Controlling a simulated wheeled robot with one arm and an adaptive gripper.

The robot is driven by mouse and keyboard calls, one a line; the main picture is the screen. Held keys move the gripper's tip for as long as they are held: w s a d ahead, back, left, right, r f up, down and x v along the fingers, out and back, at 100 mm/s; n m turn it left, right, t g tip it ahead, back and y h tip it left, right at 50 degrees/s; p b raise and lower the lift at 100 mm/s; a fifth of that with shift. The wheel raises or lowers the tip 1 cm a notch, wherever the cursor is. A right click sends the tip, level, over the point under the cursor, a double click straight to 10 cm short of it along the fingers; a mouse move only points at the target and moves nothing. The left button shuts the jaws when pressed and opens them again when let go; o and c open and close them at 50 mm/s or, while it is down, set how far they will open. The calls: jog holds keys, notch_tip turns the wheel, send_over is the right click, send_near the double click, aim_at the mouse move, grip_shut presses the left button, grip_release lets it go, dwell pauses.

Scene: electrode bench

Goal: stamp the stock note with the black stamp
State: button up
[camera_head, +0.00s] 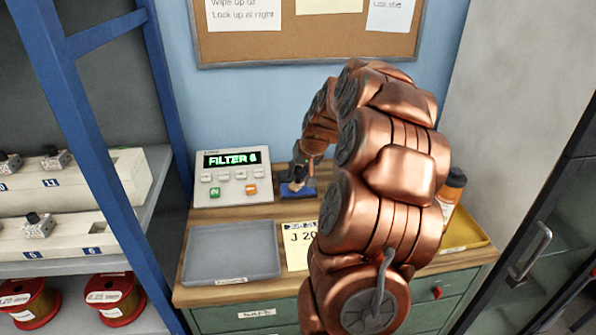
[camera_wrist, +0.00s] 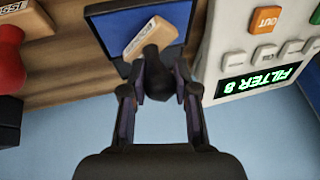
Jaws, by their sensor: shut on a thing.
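The stock note (camera_head: 298,258) is a pale yellow sheet on the bench marked "J 20"; my arm hides its right part. My gripper (camera_wrist: 160,90) is shut on the dark handle of the black stamp (camera_wrist: 155,62). The stamp's wooden block (camera_wrist: 148,38) carries a small label and sits tilted in the wrist view, over the blue ink pad (camera_wrist: 172,14). I cannot tell whether it touches the pad. In the head view my gripper (camera_head: 297,181) is at the ink pad (camera_head: 308,192), behind the note.
A keypad box (camera_head: 232,178) reading "FILTER 8" stands left of the pad. A grey tray (camera_head: 231,252) lies left of the note. Another stamp with a red handle (camera_wrist: 8,42) shows at the wrist view's edge.

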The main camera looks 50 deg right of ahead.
jog(key=shift+f, duration=0.35)
dwell(0.7)
jog(key=shift+r, duration=3.55)
jog(key=shift+a, duration=0.1)
